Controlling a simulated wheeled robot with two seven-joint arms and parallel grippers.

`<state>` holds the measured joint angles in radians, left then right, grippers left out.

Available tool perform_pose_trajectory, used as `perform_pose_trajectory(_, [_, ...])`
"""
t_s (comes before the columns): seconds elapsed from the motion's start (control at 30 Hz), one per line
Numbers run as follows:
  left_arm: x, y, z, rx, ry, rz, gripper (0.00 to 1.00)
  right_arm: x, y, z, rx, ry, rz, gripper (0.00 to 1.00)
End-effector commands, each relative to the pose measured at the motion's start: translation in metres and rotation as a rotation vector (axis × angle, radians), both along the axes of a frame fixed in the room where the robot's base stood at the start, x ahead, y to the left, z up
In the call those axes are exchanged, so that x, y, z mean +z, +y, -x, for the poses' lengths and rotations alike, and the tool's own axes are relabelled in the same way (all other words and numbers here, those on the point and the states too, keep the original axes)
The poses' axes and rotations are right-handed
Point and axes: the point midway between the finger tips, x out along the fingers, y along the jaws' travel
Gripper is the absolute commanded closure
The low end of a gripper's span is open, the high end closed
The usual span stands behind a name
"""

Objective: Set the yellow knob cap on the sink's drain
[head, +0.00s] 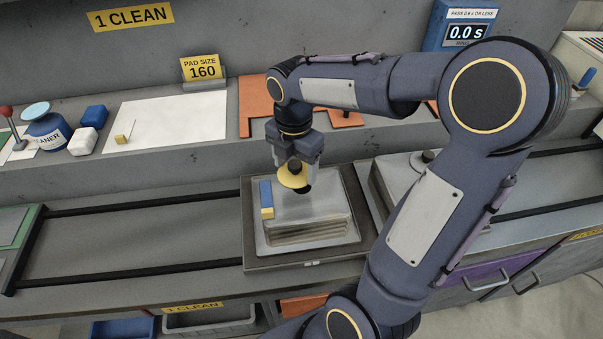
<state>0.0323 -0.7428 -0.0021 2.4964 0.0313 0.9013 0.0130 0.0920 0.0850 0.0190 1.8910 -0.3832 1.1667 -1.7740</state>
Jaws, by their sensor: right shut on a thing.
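The yellow knob cap (290,182) is between the fingers of my right gripper (296,166), which is shut on it and points down. The cap shows as a yellow disc with a dark middle above the metal sink (318,222), a square basin with ridged sides. A dark round spot (304,190) shows just below and right of the cap; it may be the drain, and the cap partly covers it. I cannot tell whether the cap touches the sink. My left gripper is not in view.
A blue and yellow block (266,198) lies at the sink's left edge. Black rails (140,275) run along the counter. A second metal unit (400,178) stands to the right, partly behind my arm.

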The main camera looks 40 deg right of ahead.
Motion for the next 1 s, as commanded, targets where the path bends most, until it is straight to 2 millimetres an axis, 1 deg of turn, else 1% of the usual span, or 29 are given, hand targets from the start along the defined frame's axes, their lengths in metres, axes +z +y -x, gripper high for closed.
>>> perform_pose_trajectory(0.03, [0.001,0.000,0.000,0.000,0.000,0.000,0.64,-0.006,-0.005,0.001,-0.004,0.003,0.000,0.53])
perform_pose_trajectory(0.23, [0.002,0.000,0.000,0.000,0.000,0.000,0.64,-0.018,-0.015,0.000,-0.003,0.002,0.000,0.53])
perform_pose_trajectory(0.3, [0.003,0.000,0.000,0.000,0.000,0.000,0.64,-0.027,-0.021,0.001,-0.002,0.004,-0.001,0.53])
perform_pose_trajectory(0.4, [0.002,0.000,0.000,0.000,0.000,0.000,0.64,-0.044,-0.019,0.000,0.001,0.004,0.000,0.53])
perform_pose_trajectory(0.5, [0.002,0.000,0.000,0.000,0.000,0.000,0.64,-0.052,-0.019,0.000,0.000,0.002,0.001,0.53])
perform_pose_trajectory(0.77, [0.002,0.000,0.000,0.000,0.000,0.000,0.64,-0.054,-0.019,0.000,-0.001,0.000,0.000,0.53])
perform_pose_trajectory(0.9, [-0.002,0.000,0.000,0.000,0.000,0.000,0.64,-0.058,-0.019,0.000,-0.001,0.000,0.000,0.53])
perform_pose_trajectory(0.93, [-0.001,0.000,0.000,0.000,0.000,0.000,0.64,-0.057,-0.019,0.000,-0.001,0.000,0.000,0.28])
perform_pose_trajectory(1.0, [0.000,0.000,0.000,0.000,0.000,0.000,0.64,-0.057,-0.019,0.000,-0.001,0.000,0.000,0.19])
